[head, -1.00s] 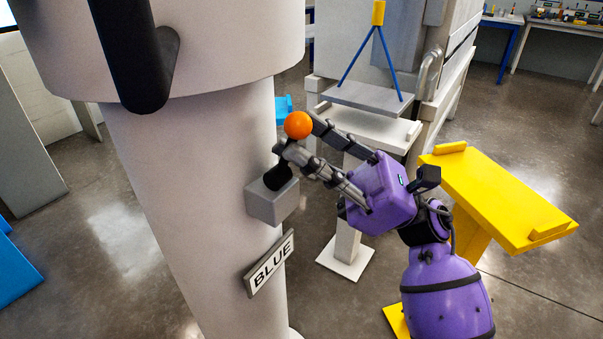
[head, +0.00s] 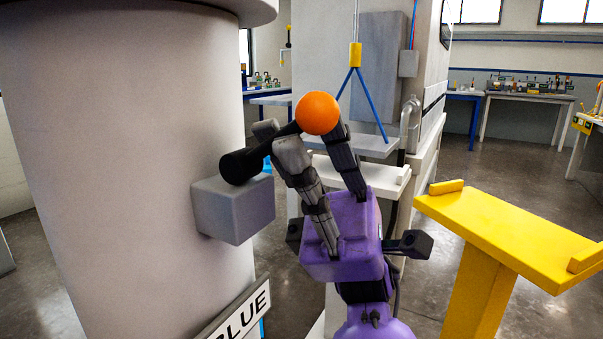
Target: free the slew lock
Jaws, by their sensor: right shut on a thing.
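The slew lock is a lever on a grey box (head: 235,210) fixed to the side of the pale column. Its black shaft (head: 245,163) slants up to the right and ends in an orange ball knob (head: 317,113). My right gripper (head: 300,132), with a purple body and grey fingers, is shut on the lever just below the ball. One finger crosses in front of the shaft and the other is partly behind the ball. The exact contact is partly hidden. My left gripper is out of view.
The pale column (head: 130,170) fills the left side, with a BLUE sign (head: 240,318) below the box. A yellow stand (head: 510,235) is at right. A white-topped stand (head: 365,182) and a hanging blue-legged frame with a yellow top (head: 356,55) are behind the gripper.

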